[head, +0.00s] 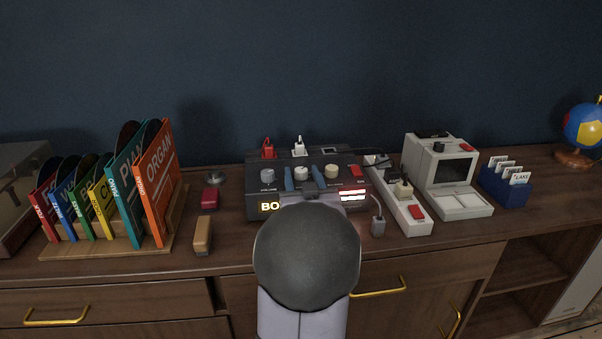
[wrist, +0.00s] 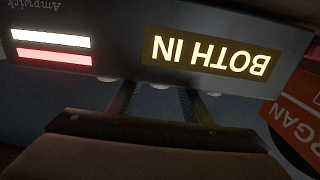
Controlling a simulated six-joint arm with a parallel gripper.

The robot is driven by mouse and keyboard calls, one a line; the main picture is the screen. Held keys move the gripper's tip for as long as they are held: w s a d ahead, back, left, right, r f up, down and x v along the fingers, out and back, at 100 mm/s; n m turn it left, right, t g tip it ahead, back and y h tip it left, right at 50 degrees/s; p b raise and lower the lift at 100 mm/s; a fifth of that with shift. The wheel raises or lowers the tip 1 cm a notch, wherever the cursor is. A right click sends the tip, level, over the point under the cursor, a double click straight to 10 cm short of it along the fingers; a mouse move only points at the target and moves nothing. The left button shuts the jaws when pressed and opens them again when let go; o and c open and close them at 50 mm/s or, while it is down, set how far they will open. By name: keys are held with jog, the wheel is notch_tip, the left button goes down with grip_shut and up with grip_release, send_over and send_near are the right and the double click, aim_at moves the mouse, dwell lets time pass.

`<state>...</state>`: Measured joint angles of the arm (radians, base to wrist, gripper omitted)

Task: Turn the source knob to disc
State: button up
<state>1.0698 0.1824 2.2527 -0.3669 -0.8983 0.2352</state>
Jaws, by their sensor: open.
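The dark amplifier (head: 262,188) stands on the cabinet top with three round knobs on its upper face. The left knob (head: 267,176) is marked VOLUME; the middle knob (head: 301,173) and right knob (head: 331,171) have no label I can read. My gripper (head: 303,179) is open, its two bluish fingers on either side of the middle knob; I cannot tell whether they touch it. My wrist hides the front middle of the amplifier. In the wrist view, upside down, the lit display (wrist: 208,56) reads BOTH IN and my gripper's fingers (wrist: 158,103) straddle the middle knob (wrist: 160,86).
A red plug (head: 267,149) and a white plug (head: 299,147) stand up at the amplifier's back. Right are a power strip (head: 408,212) and a grey screen device (head: 447,176). Left are a record rack (head: 105,247), a red block (head: 210,199) and a tan block (head: 203,236).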

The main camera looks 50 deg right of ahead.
jog(key=shift+x, duration=1.05)
jog(key=c, duration=1.1)
jog(key=shift+o, duration=0.2)
jog(key=shift+r+n+t+y+p, duration=0.15)
jog(key=shift+n+t+y+p, duration=0.15)
jog(key=shift+y, duration=0.1)
jog(key=n+t+y+p, duration=0.2)
jog(key=shift+d+r+y+p, duration=0.1)
jog(key=shift+r+y+p, duration=0.1)
jog(key=shift+y+p, duration=0.2)
jog(key=shift+n+t+y+p, duration=0.5)
jog(key=shift+n+y+p, duration=0.2)
jog(key=shift+y, duration=0.1)
jog(key=shift+f+n+y, duration=0.25)
jog(key=shift+n+y, duration=0.05)
jog(key=shift+y, duration=0.1)
